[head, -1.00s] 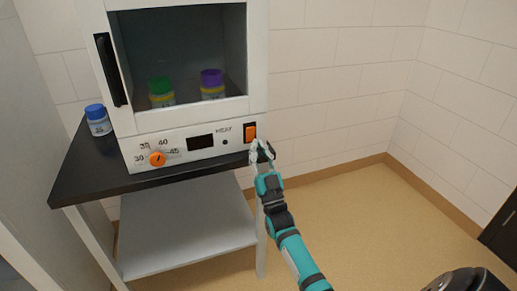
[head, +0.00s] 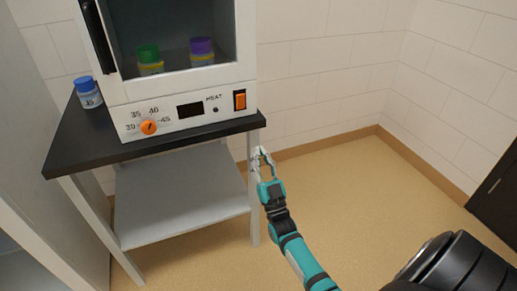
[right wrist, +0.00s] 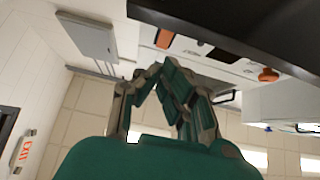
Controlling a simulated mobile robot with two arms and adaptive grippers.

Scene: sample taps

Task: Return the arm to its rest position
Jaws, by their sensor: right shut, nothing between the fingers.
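My right gripper (head: 263,156) is shut and empty. In the head view it is in front of the bench's right front leg, below the table top's edge. In the right wrist view its fingertips (right wrist: 150,70) meet in the middle, below the dark underside of the table top. The white heating cabinet (head: 175,98) stands on the table, with an orange HEAT switch (head: 240,99) and an orange dial (head: 148,127) on its front. The gripper is below the switch and apart from it. My left gripper is not in view.
A black-topped bench (head: 85,143) has a grey lower shelf (head: 180,195). A blue-capped bottle (head: 88,92) stands at its left. A green-capped bottle (head: 149,60) and a purple-capped bottle (head: 202,51) are inside the cabinet. The floor (head: 345,185) to the right is open.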

